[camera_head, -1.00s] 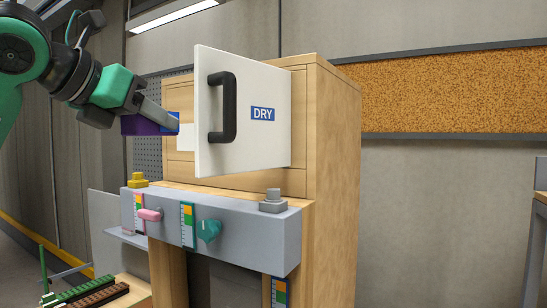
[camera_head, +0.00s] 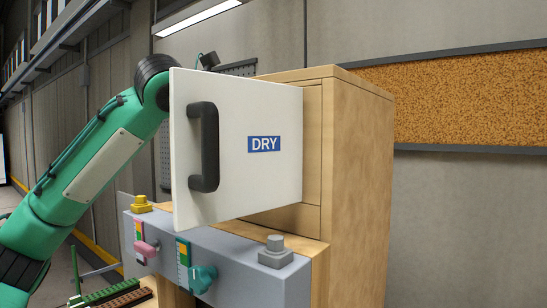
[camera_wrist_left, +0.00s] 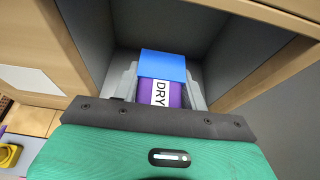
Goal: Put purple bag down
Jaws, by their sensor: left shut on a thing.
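The purple bag (camera_wrist_left: 175,97) has a blue top and a white DRY label. My left gripper (camera_wrist_left: 160,85) is shut on it, with a grey finger on each side. In the left wrist view they are inside a grey-lined compartment (camera_wrist_left: 170,22) of the wooden cabinet (camera_head: 358,190). Whether the bag touches the compartment floor cannot be told. In the head view, the open white DRY door (camera_head: 255,185) hides the bag and gripper, and my left arm reaches behind it. My right gripper is not in view.
The door's black handle (camera_head: 204,147) faces the camera. Below is a grey control panel (camera_head: 225,245) with a yellow knob (camera_head: 141,204), a pink knob (camera_head: 146,248) and a teal knob (camera_head: 202,279). Wooden edges border the compartment closely.

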